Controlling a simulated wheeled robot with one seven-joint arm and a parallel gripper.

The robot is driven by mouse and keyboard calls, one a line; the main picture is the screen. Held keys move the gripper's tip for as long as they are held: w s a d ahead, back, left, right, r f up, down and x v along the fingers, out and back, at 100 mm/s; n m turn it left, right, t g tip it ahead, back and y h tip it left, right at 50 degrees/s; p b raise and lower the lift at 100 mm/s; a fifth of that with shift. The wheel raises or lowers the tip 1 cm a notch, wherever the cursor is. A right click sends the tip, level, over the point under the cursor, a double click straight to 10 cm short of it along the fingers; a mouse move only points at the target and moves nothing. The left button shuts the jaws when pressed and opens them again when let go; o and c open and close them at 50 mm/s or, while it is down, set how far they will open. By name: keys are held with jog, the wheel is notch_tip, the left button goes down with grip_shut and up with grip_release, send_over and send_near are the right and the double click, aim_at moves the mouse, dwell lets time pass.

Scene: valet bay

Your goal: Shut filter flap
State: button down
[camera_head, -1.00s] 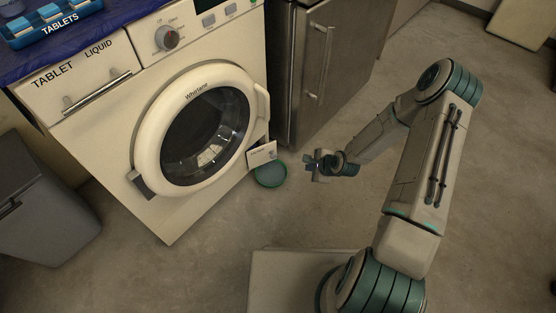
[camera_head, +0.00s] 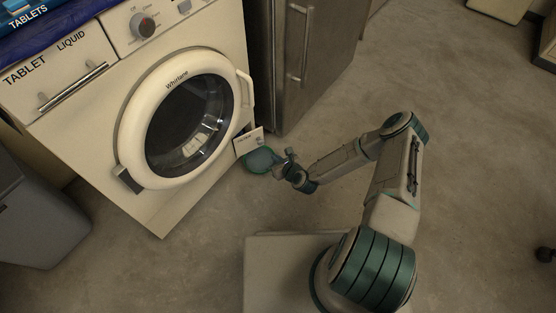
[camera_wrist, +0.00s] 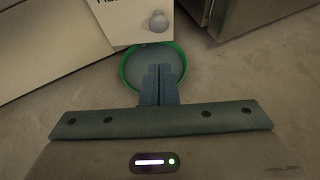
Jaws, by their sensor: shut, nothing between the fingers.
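The filter flap (camera_head: 248,141) is a small white panel with dark lettering at the lower right of the washing machine (camera_head: 135,190). It stands swung out from the machine's front. The wrist view shows the flap (camera_wrist: 125,20) at the top, with a round grey knob (camera_wrist: 158,21). My gripper (camera_head: 284,156) is shut and empty, low in front of the flap and just right of it. In the wrist view, my closed fingers (camera_wrist: 159,80) point towards the flap, over a green-rimmed round dish (camera_wrist: 126,72). I cannot tell whether they touch anything.
The green-rimmed dish (camera_head: 258,170) is on the floor below the flap. A steel cabinet (camera_head: 300,75) stands right of the machine. A grey bin (camera_head: 40,215) stands at the left. The floor at the right is mostly clear.

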aim_at(261, 144)
jog(key=b+x, duration=0.1)
jog(key=x, duration=0.2)
jog(key=r+b+x, duration=0.1)
jog(key=x, duration=0.2)
jog(key=w+b+x, duration=0.1)
jog(key=x, duration=0.2)
jog(key=shift+w+a+r+b, duration=0.15)
jog(key=shift+a+r+b, duration=0.05)
jog(key=shift+a+b, duration=0.15)
